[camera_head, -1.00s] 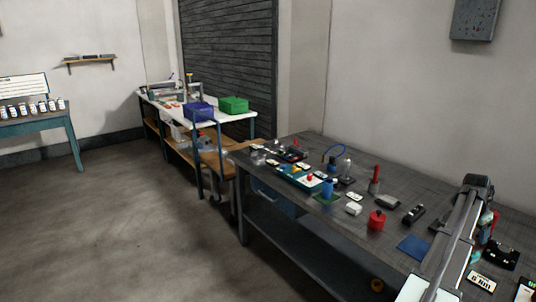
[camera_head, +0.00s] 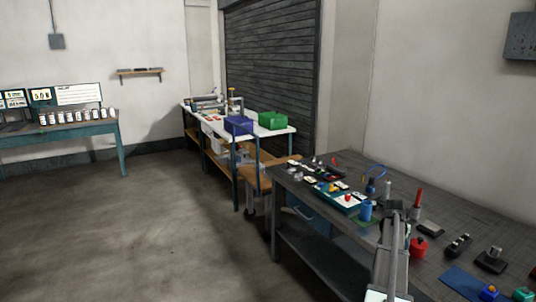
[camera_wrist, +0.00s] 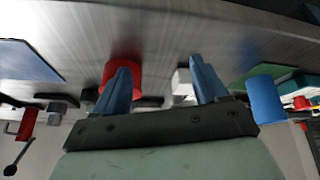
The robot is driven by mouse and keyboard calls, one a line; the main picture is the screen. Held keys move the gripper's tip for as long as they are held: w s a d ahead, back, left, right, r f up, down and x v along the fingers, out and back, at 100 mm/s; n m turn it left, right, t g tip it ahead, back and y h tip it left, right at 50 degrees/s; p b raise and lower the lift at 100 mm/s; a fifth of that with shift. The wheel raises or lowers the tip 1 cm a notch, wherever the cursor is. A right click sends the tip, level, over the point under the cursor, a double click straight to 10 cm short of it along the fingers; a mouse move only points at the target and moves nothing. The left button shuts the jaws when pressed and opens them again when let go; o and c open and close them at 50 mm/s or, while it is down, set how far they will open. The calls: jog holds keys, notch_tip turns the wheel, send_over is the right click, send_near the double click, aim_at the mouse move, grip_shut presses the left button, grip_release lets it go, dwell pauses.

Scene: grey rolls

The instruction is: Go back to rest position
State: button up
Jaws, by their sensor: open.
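My gripper (camera_wrist: 162,82) shows in the wrist view with its two blue fingers spread apart and nothing between them. Behind the fingers, a red object (camera_wrist: 124,65) and a small white block (camera_wrist: 182,82) appear against the grey bench, seen upside down. A blue cylinder (camera_wrist: 266,98) is to the right of the fingers. In the head view, part of my arm rises from the bottom edge in front of the bench; I cannot make out the fingers there.
The dark workbench (camera_head: 440,190) holds several small items, among them a red container (camera_head: 419,247), a blue cylinder (camera_head: 365,210) and a blue mat (camera_head: 463,280). A white-topped table (camera_head: 200,108) with blue (camera_head: 238,125) and green (camera_head: 272,120) bins stands behind. The floor (camera_head: 150,230) at left is clear.

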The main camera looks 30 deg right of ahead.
jog(key=w+a+f+n+t, duration=0.1)
jog(key=w+a+f+n, duration=0.1)
jog(key=w+a, duration=0.4)
jog(key=w+a+f+n+t, duration=0.1)
jog(key=w+a+n, duration=0.25)
jog(key=w, duration=0.55)
jog(key=s+a+f+n+g+y, duration=0.2)
jog(key=a+f+n+y, duration=0.1)
jog(key=a+f, duration=2.1)
jog(key=s+a+f+n+g+y, duration=0.1)
jog(key=s+a+f, duration=0.35)
jog(key=a, duration=0.35)
jog(key=s+a+f+n+g, duration=0.1)
jog(key=s+a+f+g, duration=0.1)
jog(key=s+a+f, duration=0.35)
jog(key=s+a+f+n+g+y, duration=0.15)
jog(key=s+a, duration=0.35)
jog(key=a, duration=0.5)
jog(key=s+a+f+g, duration=0.1)
jog(key=s+a, duration=0.3)
jog(key=s, duration=0.3)
jog(key=s+a+f+n+g, duration=0.1)
jog(key=s+a, duration=0.3)
jog(key=s, duration=0.4)
jog(key=s+a+f+n+g, duration=0.1)
jog(key=s+a+f, duration=0.1)
jog(key=s+a, duration=0.2)
jog(key=s, duration=0.3)
jog(key=shift+s+f, duration=0.2)
jog(key=shift+f, duration=0.2)
